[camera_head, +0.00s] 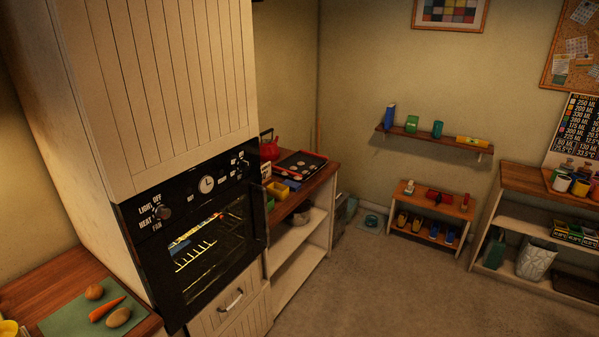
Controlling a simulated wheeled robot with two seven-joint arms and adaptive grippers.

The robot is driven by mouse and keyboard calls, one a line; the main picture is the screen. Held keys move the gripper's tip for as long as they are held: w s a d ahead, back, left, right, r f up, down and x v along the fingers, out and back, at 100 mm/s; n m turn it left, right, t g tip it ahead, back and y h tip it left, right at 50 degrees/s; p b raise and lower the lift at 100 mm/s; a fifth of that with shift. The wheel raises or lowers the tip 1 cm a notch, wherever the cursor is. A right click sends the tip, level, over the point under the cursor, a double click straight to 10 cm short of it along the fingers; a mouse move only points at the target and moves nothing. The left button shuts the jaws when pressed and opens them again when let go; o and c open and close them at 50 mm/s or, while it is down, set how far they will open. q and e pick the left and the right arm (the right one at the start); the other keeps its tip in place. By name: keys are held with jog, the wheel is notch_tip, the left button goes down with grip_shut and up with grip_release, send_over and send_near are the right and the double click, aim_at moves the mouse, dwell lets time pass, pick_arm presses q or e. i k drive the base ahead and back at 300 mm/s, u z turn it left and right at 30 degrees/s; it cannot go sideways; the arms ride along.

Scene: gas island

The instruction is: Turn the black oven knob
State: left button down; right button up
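A black built-in oven (218,277) is set in a tall cream panelled cabinet at the left. On its control panel, a round dark knob (164,213) sits at the left end beside white labels reading light, off, heat and fan. A second dark knob (241,167) shows at the panel's right end, with small white marks around it. A round white clock dial (207,184) sits between them. The oven's glass door is shut and a rack shows inside, lit. Neither of my grippers is in view.
A wooden counter (22,302) with a green cutting board (82,312), a carrot and potatoes stands left of the oven. A counter with a red kettle (268,146) and a tray (300,164) stands right of it. The carpet (400,295) in front is clear.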

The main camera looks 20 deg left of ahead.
aim_at(245, 165)
jog(key=i, duration=0.7)
jog(key=u, duration=0.55)
jog(key=i, duration=0.6)
jog(key=u, duration=0.45)
